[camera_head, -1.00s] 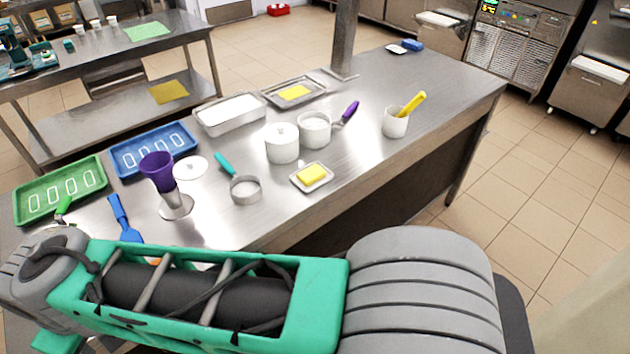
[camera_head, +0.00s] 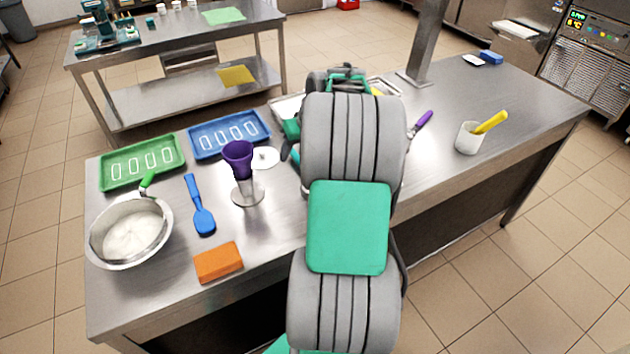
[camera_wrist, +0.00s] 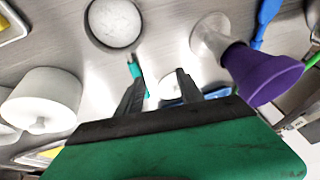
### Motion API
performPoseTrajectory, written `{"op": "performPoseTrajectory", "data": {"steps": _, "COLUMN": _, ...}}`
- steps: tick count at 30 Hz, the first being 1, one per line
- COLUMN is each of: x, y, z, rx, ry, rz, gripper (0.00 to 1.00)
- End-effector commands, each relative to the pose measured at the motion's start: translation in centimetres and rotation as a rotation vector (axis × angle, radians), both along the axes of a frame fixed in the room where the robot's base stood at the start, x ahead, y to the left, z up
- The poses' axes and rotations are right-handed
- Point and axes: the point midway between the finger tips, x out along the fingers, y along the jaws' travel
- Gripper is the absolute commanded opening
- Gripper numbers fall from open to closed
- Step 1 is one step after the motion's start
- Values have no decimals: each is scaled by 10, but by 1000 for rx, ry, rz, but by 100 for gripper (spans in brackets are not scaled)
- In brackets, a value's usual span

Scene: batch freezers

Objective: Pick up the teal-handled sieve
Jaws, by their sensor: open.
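The teal-handled sieve (camera_wrist: 115,22) lies on the steel table, its round pale mesh at the top of the wrist view. Its teal handle (camera_wrist: 134,67) points down the picture towards my gripper (camera_wrist: 161,74). My gripper is open and empty, its two black fingers apart. The handle shows close to the left fingertip and partly in the gap between the fingers; I cannot tell the height between them. In the head view my arm hides nearly all of the sieve.
A purple cup-like tool (camera_head: 238,160) stands on a round base close to my gripper, right of it in the wrist view (camera_wrist: 262,75). A white lidded pot (camera_wrist: 42,100) is at left.

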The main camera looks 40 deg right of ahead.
Motion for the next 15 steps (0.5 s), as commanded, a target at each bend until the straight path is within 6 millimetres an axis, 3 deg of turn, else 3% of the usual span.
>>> {"op": "performPoseTrajectory", "data": {"steps": 1, "x": -5, "y": -25, "z": -7, "rx": 9, "ry": -11, "rz": -22, "gripper": 44}}
{"op": "performPoseTrajectory", "data": {"steps": 3, "x": -8, "y": -41, "z": -12, "rx": 12, "ry": -22, "rz": -32, "gripper": 44}}
{"op": "performPoseTrajectory", "data": {"steps": 15, "x": 19, "y": -48, "z": -63, "rx": 13, "ry": -25, "rz": -31, "gripper": 44}}
